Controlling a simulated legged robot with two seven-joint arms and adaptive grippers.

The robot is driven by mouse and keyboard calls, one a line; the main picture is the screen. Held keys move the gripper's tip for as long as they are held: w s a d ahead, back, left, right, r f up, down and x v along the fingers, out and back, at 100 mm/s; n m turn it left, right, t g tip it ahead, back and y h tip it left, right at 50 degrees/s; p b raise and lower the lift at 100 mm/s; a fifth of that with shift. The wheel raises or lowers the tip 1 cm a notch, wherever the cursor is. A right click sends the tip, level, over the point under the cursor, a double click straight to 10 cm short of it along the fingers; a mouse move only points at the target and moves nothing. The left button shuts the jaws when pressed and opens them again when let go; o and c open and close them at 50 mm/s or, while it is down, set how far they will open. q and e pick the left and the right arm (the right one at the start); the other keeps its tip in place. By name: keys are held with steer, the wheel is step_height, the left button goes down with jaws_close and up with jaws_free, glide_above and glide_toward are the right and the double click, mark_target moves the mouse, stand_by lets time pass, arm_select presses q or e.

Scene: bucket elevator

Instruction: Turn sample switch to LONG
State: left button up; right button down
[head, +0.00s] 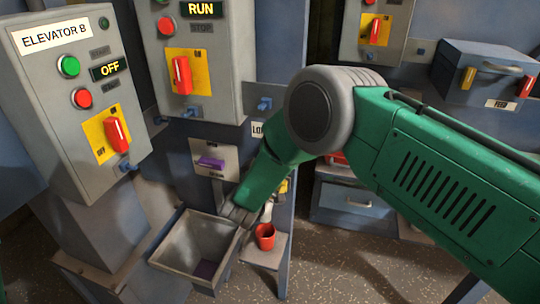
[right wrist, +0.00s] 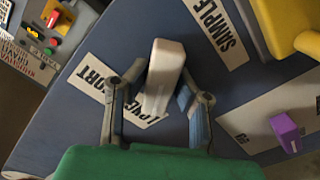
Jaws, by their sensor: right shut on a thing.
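The sample switch has a pale, blocky handle (right wrist: 163,75) that stands out from a blue panel in the right wrist view. My right gripper (right wrist: 162,90) has one finger on each side of this handle and is shut on it. The LONG label (right wrist: 150,118) is partly covered by the handle. The SHORT label (right wrist: 93,76) is to its left, partly cut by a finger, and the SAMPLE label (right wrist: 215,30) is at the upper right. In the head view the green right arm hides the switch and the fingertips. My left gripper is not in view.
A purple handle (head: 210,162) sits on a grey plate above an open metal bin (head: 191,252). A red cup (head: 265,236) stands on a small shelf. Control boxes (head: 70,100) with red switches line the left and back. A yellow part (right wrist: 295,28) is close by the switch.

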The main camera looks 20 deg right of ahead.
steer(key=shift+s+a+f, duration=0.25)
steer(key=shift+f, duration=0.25)
steer(key=c, duration=1.4)
jaws_free()
steer(key=shift+o, duration=0.2)
steer(key=shift+w+a+r, duration=0.1)
steer(key=shift+r, duration=0.2)
steer(key=v, duration=1.2)
